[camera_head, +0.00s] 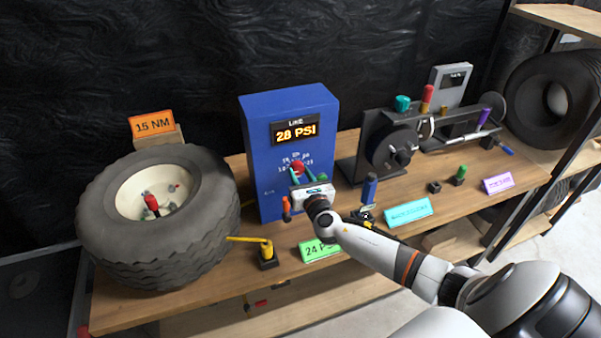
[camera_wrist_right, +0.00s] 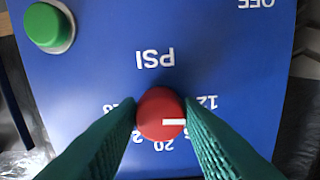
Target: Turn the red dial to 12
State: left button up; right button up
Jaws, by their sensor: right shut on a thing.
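The red dial (camera_head: 298,166) is on the front of the blue box (camera_head: 256,150), whose screen reads "LINE 28 PSI". My right gripper (camera_head: 299,174) is shut on the dial, one teal finger on each side. In the right wrist view the panel appears upside down. There the red dial (camera_wrist_right: 158,112) sits between the fingertips of my right gripper (camera_wrist_right: 160,116). Its white mark points to the picture's right, just below the "12" and near a partly hidden number. The "20" is below the dial. My left gripper is not in view.
A green button (camera_wrist_right: 48,26) is on the same panel. A big tyre (camera_head: 155,215) lies left of the box. A yellow-handled valve (camera_head: 267,252), a green sign (camera_head: 318,249) and a blue-handled part (camera_head: 369,188) stand near my right arm. A black machine (camera_head: 390,148) is further right.

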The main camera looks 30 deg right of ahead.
jog(key=shift+f+n, duration=0.1)
jog(key=shift+n, duration=0.6)
jog(key=o, duration=1)
jog(key=shift+c, duration=0.2)
jog(key=b+v, duration=0.1)
jog(key=v, duration=1.1)
jog(key=shift+s, duration=0.1)
